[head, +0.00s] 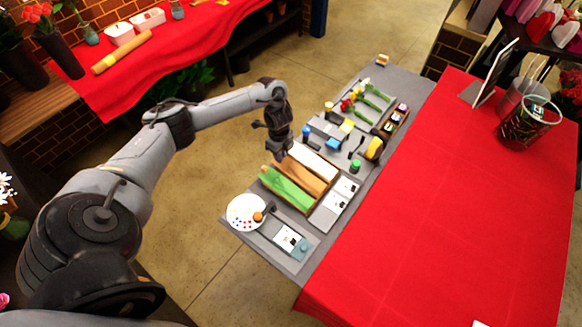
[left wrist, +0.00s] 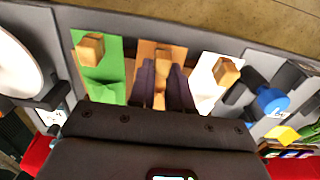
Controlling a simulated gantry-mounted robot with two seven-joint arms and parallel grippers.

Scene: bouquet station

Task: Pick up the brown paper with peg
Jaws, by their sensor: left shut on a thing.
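The brown paper (head: 307,179) lies in a tray between a green paper (head: 287,190) and a white paper (head: 316,162). In the left wrist view the brown paper (left wrist: 148,49) shows behind my fingers, with its wooden peg (left wrist: 160,92) between them. My left gripper (head: 279,155) reaches down over the tray from the left and is shut on that peg. In the left wrist view the dark fingers of my left gripper (left wrist: 162,85) stand on both sides of the peg. My right gripper is not in view.
Other wooden pegs sit on the green paper (left wrist: 90,48) and the white paper (left wrist: 226,71), close to each side of my fingers. A round paint palette (head: 246,211) lies nearer. Flowers and small tools lie farther along the grey bench. A red-covered table (head: 440,210) stands right.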

